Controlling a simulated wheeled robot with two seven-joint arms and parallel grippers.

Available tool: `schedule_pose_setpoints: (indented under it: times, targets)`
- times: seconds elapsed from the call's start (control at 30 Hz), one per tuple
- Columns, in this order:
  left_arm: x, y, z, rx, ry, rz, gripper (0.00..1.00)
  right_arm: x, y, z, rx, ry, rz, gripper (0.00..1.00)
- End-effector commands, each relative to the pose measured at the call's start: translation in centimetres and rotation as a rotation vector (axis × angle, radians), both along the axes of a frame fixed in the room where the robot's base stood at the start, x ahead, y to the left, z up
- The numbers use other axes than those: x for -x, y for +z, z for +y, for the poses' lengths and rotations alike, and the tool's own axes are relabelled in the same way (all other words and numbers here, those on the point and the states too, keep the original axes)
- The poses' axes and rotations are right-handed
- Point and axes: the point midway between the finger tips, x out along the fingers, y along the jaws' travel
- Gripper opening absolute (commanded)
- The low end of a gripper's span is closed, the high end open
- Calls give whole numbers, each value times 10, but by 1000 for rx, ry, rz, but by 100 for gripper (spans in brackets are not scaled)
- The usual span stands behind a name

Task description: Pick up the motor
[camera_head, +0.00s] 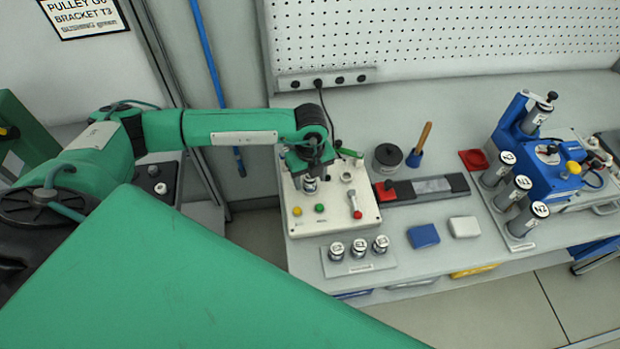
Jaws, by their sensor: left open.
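My left gripper (309,172) reaches in over the bench and points down at a white box (334,213) with coloured buttons. A small silver cylinder (310,185), likely the motor, stands upright on that box right below the gripper. Its top is partly hidden by the jaws. The jaws are open; I cannot tell whether they are around the cylinder or just above it. Similar small cylinders (359,248) stand in a row on a pale strip in front of the box. My right gripper is not in view.
A red-and-black fixture (430,189), a dark round pot (387,158) and a wooden-handled tool (419,144) sit right of the box. Blue (423,236) and white (464,227) blocks lie in front. A blue machine (553,165) with larger labelled cylinders stands at right. A pegboard (450,38) closes the back.

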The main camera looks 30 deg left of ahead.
Motion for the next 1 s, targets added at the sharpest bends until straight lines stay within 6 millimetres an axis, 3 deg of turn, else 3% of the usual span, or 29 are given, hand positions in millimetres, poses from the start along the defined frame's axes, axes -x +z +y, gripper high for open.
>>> schedule_pose_setpoints:
  times: [0.17, 0.4, 0.43, 0.77, 1.0]
  targets:
    - [0, -1, 0, 1, 0, -1, 54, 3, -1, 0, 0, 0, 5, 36]
    - [0, 0, 0, 1, 0, -1, 7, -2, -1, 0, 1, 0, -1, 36]
    - [0, 0, 0, 0, 1, 0, 4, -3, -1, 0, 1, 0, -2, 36]
    - [-1, 3, 0, 1, 1, -2, 4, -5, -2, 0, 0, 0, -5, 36]
    - [-1, 29, 0, 1, 0, -4, 4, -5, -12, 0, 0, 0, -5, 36]
